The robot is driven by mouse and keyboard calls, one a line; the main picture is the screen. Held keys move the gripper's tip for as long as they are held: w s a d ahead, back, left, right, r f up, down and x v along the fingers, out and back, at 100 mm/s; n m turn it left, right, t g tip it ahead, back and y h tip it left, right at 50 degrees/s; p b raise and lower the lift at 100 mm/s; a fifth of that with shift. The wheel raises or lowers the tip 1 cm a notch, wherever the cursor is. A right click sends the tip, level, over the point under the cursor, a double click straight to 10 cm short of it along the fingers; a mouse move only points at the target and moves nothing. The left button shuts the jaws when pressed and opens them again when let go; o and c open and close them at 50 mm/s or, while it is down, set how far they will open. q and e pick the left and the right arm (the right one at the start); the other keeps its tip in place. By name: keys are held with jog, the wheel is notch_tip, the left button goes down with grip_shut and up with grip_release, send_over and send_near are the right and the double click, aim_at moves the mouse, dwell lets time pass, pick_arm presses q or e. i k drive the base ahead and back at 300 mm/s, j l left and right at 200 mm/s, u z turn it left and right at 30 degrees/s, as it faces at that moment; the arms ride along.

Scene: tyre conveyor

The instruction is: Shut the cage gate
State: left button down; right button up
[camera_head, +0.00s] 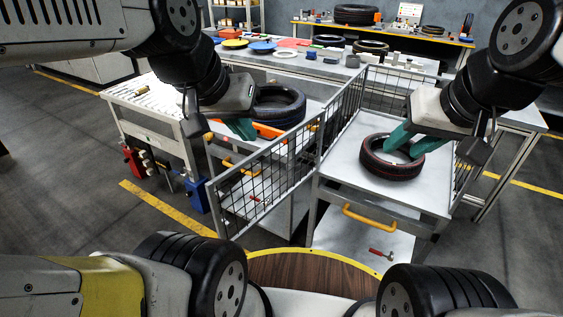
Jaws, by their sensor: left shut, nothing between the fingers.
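The cage gate (262,178) is a grey wire-mesh panel. It stands swung out to the left and toward me from the front left of the cage cart (376,197), so the cart's front is open. My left gripper (243,131), with teal fingers, is shut and empty. In the picture it is above and left of the gate, in front of a tyre behind it; I cannot tell if it touches anything. My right gripper (403,150) has its teal fingers apart over a black tyre (391,170) on the cart's white top; contact is unclear.
Mesh side panels (343,112) bound the cart, which has a yellow handle (368,220). Another tyre (279,105) lies on the table at left. Blue and red items (196,194) hang beside that table. Tables with tyres and parts stand behind.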

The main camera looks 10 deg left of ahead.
aim_at(213, 195)
jog(key=j+z, duration=0.25)
jog(key=j, duration=0.15)
jog(key=k+j+z, duration=0.25)
jog(key=j+z, duration=0.25)
jog(key=j, duration=0.25)
jog(key=k+j+z, duration=0.25)
jog(key=j+z, duration=0.35)
jog(key=j, duration=0.65)
jog(key=j+z, duration=0.35)
jog(key=j, duration=0.6)
jog(key=k+l, duration=0.15)
jog(key=l, duration=0.25)
jog(key=k+l+z, duration=0.15)
jog(key=l, duration=0.2)
